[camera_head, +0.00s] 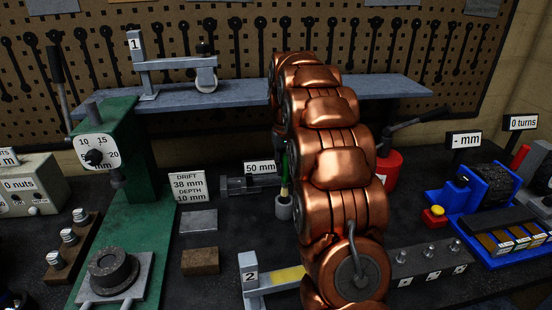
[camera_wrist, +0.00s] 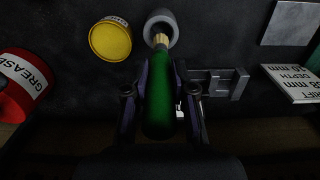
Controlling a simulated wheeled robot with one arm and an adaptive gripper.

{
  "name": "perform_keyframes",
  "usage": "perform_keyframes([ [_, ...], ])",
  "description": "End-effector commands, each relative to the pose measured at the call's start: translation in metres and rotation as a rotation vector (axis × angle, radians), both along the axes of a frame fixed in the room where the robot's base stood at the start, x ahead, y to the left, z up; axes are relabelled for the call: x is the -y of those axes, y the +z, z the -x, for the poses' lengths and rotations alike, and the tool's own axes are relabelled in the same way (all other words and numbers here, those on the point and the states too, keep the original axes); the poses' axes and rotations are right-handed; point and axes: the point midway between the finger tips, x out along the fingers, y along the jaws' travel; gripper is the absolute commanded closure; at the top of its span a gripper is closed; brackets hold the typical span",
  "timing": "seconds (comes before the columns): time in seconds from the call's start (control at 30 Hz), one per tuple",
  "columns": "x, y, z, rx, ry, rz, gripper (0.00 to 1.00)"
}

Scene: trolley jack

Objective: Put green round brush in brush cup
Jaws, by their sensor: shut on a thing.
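The green round brush (camera_wrist: 158,108) is between the two fingers of my gripper (camera_wrist: 160,98), which is shut on its green handle. Its tan end points at the mouth of the grey brush cup (camera_wrist: 151,32) and overlaps the rim; how deep it sits is unclear. In the head view a thin strip of the brush (camera_head: 285,187) stands roughly upright just above the cup (camera_head: 284,207), which rests on the bench. My copper arm hides most of my gripper and part of the brush there.
A red grease can (camera_wrist: 25,85) and a yellow round thing (camera_wrist: 110,40) stand near the cup. A grey vise-like tool (camera_head: 245,184) lies left of the cup in the head view. The green press (camera_head: 125,215) is further left, and blue fixtures (camera_head: 465,205) are at right.

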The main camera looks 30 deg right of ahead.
Motion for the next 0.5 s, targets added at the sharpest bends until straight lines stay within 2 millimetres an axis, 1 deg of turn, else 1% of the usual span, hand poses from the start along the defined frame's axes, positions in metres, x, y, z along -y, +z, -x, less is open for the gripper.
perform_keyframes([
  [0.27, 0.0, -0.011, 0.0, -0.001, 0.0, 0.0, 1.0],
  [0.5, 0.0, -0.032, 0.001, -0.003, -0.001, -0.001, 1.0],
])
